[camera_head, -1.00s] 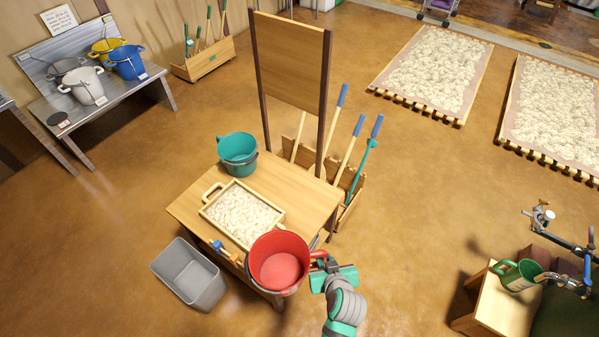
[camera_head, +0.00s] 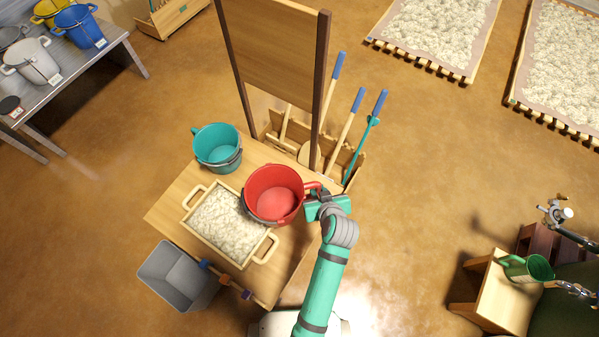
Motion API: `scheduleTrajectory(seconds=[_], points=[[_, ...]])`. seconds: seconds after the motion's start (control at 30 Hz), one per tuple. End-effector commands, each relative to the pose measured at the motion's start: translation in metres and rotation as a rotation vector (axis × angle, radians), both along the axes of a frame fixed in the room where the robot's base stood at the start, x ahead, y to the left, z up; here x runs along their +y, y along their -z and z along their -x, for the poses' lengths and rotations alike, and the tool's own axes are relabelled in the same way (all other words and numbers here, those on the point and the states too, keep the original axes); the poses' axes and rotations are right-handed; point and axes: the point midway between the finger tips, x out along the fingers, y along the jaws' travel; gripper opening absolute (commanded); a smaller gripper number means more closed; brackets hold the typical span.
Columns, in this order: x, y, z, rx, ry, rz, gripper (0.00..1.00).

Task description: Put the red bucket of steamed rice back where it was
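The red bucket (camera_head: 274,194) is over the right part of the wooden table, beside the rice tray's right end. Its inside looks plain red, and I see no rice in it. My gripper (camera_head: 318,199) is at the bucket's right side, closed around its red side handle. I cannot tell whether the bucket's base touches the table or hangs just above it. The wooden tray (camera_head: 187,203) of white rice lies on the table (camera_head: 165,214). A teal bucket (camera_head: 217,147) stands at the table's back left corner.
A wooden board (camera_head: 275,45) stands behind the table, with long-handled tools in a rack (camera_head: 350,160). A grey bin (camera_head: 178,275) is on the floor at front left. A grey bench (camera_head: 75,75) at upper left holds yellow, blue and white buckets. A green jug (camera_head: 527,268) is at right.

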Motion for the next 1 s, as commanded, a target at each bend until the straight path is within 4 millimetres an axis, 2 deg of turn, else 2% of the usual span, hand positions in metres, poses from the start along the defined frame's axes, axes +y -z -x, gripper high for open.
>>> scheduleTrajectory(seconds=[0.43,0.6,0.73,1.0], points=[[-0.03,0.037,-0.083,-0.003,-0.001,0.0,0.0],[-0.039,0.066,-0.105,0.0,-0.001,-0.001,0.0],[-0.044,0.082,-0.117,-0.001,0.001,-0.001,0.0],[-0.049,0.098,-0.129,-0.001,0.001,-0.001,0.0]])
